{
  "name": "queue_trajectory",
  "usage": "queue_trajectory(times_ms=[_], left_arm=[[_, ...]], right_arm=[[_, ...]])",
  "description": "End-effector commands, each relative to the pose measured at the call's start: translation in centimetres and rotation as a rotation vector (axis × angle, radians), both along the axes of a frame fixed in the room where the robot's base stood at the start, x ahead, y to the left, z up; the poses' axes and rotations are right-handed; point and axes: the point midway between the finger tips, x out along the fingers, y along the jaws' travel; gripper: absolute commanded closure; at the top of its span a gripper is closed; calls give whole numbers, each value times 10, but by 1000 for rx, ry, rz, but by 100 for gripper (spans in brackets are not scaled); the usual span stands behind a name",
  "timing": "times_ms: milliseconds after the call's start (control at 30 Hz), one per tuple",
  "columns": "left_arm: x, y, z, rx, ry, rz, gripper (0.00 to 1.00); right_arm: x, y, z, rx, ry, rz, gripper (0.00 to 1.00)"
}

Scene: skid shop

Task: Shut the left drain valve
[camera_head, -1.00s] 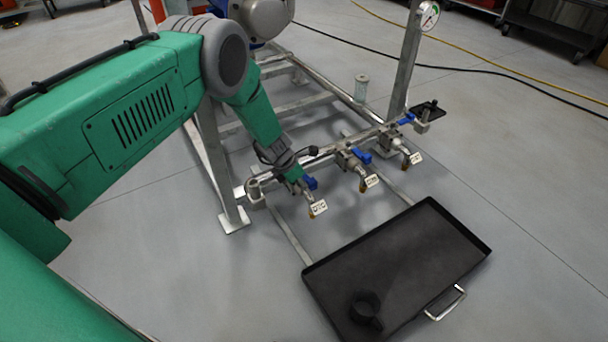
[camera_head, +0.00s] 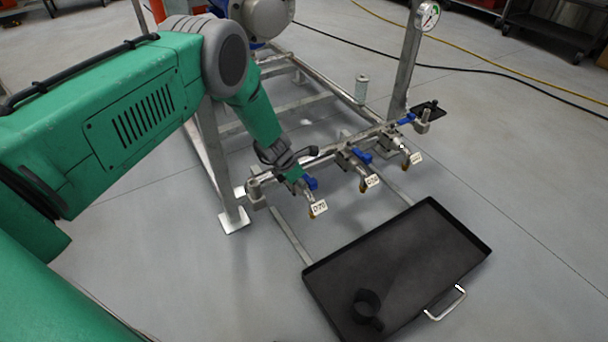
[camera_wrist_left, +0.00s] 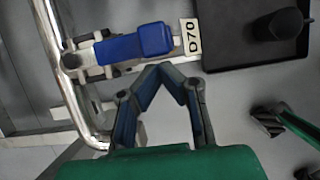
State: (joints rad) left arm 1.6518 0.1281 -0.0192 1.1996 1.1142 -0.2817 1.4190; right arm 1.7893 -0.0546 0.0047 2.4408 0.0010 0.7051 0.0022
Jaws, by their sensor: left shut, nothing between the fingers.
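The left drain valve has a blue handle (camera_head: 310,184) at the left end of the pipe manifold, with a white tag (camera_head: 319,207) hanging at its outlet. In the left wrist view the blue handle (camera_wrist_left: 135,46) points away from the pipe toward the D70 tag (camera_wrist_left: 192,37), roughly in line with the outlet. My left gripper (camera_head: 297,176) is down beside this valve. In the wrist view its fingertips (camera_wrist_left: 163,68) meet, empty, close to the handle's side near its free end; I cannot tell if they touch it. My right gripper is not in view.
Two more blue-handled valves, the middle one (camera_head: 361,156) and the right one (camera_head: 406,119), sit along the manifold. A black tray (camera_head: 430,255) with a dark cup (camera_head: 367,303) lies on the floor in front. A skid leg (camera_head: 218,170) stands behind my left arm.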

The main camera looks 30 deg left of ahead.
Motion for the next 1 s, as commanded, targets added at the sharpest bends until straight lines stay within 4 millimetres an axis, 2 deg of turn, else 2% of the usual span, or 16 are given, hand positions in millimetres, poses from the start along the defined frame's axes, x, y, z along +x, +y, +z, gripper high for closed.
queue_trajectory(times_ms=[400,800,1000], left_arm=[[16,-14,0,0,-1,-2,100],[18,-15,0,0,-1,-1,100],[29,-20,0,1,-4,-3,100]], right_arm=[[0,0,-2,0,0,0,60],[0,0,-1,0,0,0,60],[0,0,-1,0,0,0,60]])
